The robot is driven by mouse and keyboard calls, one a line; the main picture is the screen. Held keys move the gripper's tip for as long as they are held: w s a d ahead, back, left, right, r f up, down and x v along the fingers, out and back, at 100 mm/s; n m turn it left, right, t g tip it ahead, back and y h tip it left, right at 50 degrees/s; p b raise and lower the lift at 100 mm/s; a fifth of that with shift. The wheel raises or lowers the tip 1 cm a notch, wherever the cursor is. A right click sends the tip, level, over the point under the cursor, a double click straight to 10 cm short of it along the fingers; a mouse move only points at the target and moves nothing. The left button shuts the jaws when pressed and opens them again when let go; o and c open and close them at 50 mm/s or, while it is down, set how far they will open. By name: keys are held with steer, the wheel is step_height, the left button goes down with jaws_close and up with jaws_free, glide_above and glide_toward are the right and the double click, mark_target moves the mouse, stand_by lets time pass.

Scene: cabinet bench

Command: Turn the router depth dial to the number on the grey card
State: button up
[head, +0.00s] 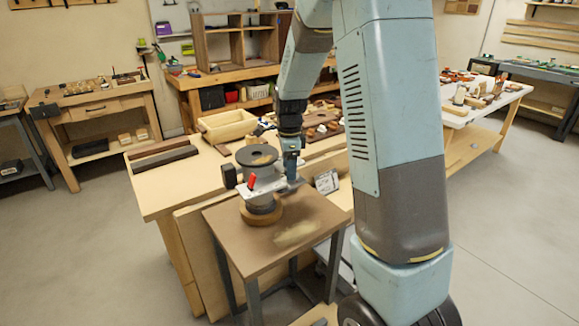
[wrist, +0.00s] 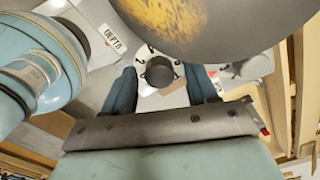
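The router (head: 262,187) stands on a small brown-topped table, with a dark round top and a red lever. My gripper (wrist: 161,76) has one blue finger on each side of the knob, with a visible gap on both sides. In the head view my gripper (head: 291,172) is at the router's right side. A pale grey card (head: 327,181) stands behind, its writing too small to read.
The small table (head: 290,253) has a pale dusty patch in front of the router. Behind it, the bench (head: 160,198) holds dark bars, a wooden tray (head: 228,127) and wood pieces. The router's large dark round part (wrist: 215,25) fills the top of the wrist view.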

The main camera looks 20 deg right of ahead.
steer(key=c, duration=1)
